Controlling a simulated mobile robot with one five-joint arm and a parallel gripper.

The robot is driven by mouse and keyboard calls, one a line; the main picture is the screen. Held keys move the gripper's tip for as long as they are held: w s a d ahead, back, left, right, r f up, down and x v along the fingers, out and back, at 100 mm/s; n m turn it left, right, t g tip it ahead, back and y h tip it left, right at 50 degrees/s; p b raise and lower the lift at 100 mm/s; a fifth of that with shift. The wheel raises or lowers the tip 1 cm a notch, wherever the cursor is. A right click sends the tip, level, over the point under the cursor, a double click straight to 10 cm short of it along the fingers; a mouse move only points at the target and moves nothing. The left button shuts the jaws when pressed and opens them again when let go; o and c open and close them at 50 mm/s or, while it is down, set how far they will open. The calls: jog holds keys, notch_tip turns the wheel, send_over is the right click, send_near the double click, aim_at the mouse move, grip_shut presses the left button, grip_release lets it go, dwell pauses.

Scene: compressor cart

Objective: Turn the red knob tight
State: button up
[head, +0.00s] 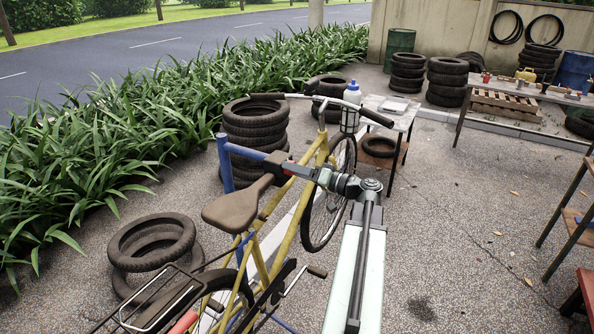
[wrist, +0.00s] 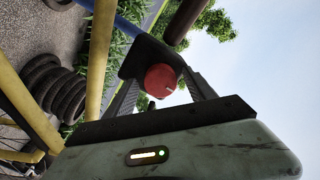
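The red knob (wrist: 161,80) sits on a dark clamp block (wrist: 150,57) in the wrist view, with a pale mark near its edge. My gripper (wrist: 160,84) is open, with one dark finger on each side of the knob. Whether either finger touches the knob cannot be told. The knob is mostly hidden there. The yellow bicycle (head: 282,233) hangs at the stand.
The brown saddle (head: 237,205) lies close to my gripper. A stack of tyres (head: 255,125) stands behind the stand, and more tyres (head: 150,245) lie at left. A small table (head: 400,110) is beyond the front wheel.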

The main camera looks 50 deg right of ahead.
jog(key=v, duration=0.7)
jog(key=shift+s, duration=0.4)
jog(key=shift+d, duration=0.1)
